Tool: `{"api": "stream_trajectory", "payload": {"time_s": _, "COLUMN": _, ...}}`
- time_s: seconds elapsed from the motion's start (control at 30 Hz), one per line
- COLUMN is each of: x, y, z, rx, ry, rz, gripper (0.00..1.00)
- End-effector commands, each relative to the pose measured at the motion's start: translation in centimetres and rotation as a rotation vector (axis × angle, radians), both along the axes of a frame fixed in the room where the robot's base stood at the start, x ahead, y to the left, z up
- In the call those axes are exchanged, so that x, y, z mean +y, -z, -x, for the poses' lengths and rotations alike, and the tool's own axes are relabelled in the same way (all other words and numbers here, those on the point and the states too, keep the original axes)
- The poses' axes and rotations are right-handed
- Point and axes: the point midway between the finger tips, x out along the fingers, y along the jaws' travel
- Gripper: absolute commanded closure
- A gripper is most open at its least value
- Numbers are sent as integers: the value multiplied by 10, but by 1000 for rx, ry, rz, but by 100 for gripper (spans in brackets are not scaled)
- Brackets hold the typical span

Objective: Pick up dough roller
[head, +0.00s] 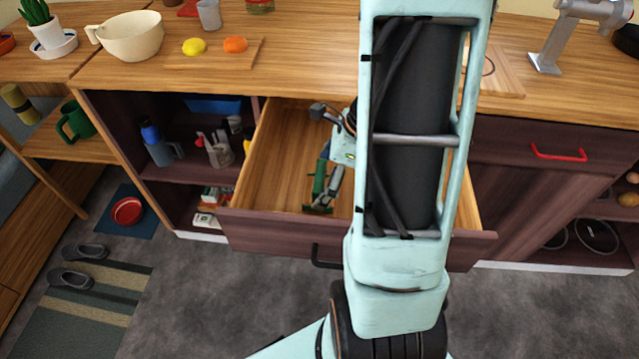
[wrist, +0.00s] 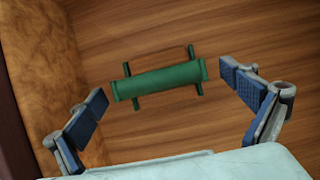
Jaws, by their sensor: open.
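The dough roller (wrist: 160,82) is green, with a thick cylinder and thin dark green rods sticking out on both sides. It lies on the wooden floor of the open drawer. In the head view the green roller (head: 319,180) shows inside the drawer, partly covered by my gripper. My gripper (wrist: 170,103) is open, its blue finger pads to the left and right of the roller's ends, with gaps between. It touches nothing that I can see. In the head view my gripper (head: 322,207) reaches down into the drawer, and my arm hides part of it.
The open drawer (head: 350,232) has walls close around my gripper; one wall (wrist: 45,60) is near the left finger. The counter (head: 310,60) above holds a bowl (head: 131,38), a lemon (head: 194,47) and an orange fruit (head: 235,45). A blue bottle (head: 157,146) stands on the shelf left.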

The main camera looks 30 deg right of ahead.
Motion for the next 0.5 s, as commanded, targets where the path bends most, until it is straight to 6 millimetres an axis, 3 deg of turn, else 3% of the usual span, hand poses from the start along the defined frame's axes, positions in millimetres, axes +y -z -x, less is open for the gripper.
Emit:
{"api": "stream_trajectory", "payload": {"time_s": 0.13, "x": 0, "y": -1, "z": 0, "rx": -1, "ry": 0, "rz": 1, "gripper": 3}}
{"api": "stream_trajectory", "payload": {"time_s": 0.5, "x": 0, "y": -1, "z": 0, "rx": -1, "ry": 0, "rz": 1, "gripper": 43}}
